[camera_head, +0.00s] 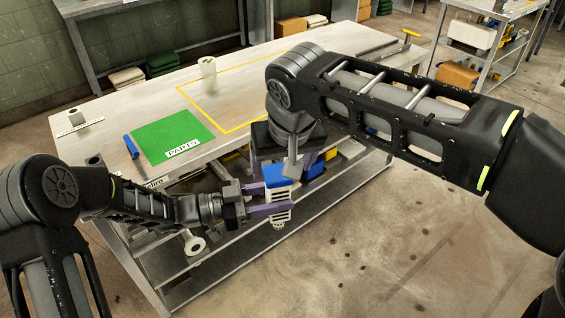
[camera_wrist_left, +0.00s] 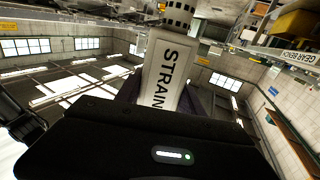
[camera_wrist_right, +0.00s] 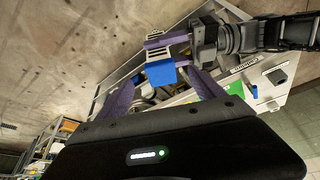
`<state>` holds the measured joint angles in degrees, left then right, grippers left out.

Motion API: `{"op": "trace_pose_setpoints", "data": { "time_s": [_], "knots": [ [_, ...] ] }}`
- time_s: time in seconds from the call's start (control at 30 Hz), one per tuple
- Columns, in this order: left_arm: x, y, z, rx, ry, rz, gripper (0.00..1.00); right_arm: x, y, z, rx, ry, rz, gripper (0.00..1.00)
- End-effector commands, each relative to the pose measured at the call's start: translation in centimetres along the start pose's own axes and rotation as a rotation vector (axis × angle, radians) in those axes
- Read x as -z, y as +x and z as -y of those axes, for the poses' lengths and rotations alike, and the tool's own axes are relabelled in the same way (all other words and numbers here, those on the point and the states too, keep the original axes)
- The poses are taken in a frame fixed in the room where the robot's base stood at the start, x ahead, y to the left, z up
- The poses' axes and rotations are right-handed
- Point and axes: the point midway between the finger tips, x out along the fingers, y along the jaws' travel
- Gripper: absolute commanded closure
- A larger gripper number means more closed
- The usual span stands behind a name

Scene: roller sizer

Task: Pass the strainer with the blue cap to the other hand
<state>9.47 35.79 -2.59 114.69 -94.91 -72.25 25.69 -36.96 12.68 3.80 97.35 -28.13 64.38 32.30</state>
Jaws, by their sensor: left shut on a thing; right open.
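The strainer (camera_head: 279,214) has a white slotted body and a blue cap (camera_head: 276,175) on top. It hangs upright in front of the table's near edge. My left gripper (camera_head: 277,202) is shut on its white body, below the cap. In the left wrist view the strainer (camera_wrist_left: 165,75) shows its "STRAIN" lettering between the fingers. My right gripper (camera_head: 283,172) points down from above, open, with its purple fingers apart on either side of the cap. In the right wrist view the blue cap (camera_wrist_right: 160,73) lies ahead between the open fingers; I cannot tell whether they touch it.
The workbench (camera_head: 240,72) stands just behind the strainer, with a lower shelf (camera_head: 215,275). On it are a green mat (camera_head: 172,128) labelled "PARTS", a blue-handled tool (camera_head: 131,146) and a white cylindrical part (camera_head: 207,68). The floor (camera_head: 400,240) at the right is clear.

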Motion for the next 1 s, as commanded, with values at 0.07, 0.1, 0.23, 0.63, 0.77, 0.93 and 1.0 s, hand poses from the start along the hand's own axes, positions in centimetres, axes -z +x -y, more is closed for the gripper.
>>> {"op": "trace_pose_setpoints", "data": {
  "time_s": [0.07,0.1,0.23,0.63,0.77,0.93,1.0],
  "knots": [
    [0.1,0.0,0.0,0.0,0.001,-0.001,1.0,0.0,0.0,0.0,0.0,0.001,0.0,0.22],
    [0.1,0.0,0.0,0.0,0.001,-0.001,1.0,0.0,0.1,0.0,0.0,0.001,0.001,0.22],
    [0.1,0.0,0.0,0.0,0.001,-0.001,1.0,-0.1,0.7,0.0,-0.001,0.001,0.002,0.22],
    [0.1,0.0,0.0,0.0,0.001,-0.001,1.0,-0.1,6.9,0.0,-0.001,0.001,0.005,0.22],
    [0.1,0.0,0.0,0.0,0.001,-0.001,1.0,-0.1,9.3,0.0,-0.001,0.002,0.004,0.22],
    [0.1,0.0,0.0,0.0,0.001,-0.001,1.0,-0.1,11.3,0.0,0.0,0.003,0.003,0.22],
    [0.1,0.0,0.0,0.0,0.001,-0.001,1.0,-0.1,11.8,0.0,0.001,0.003,0.002,0.22]
  ]
}}
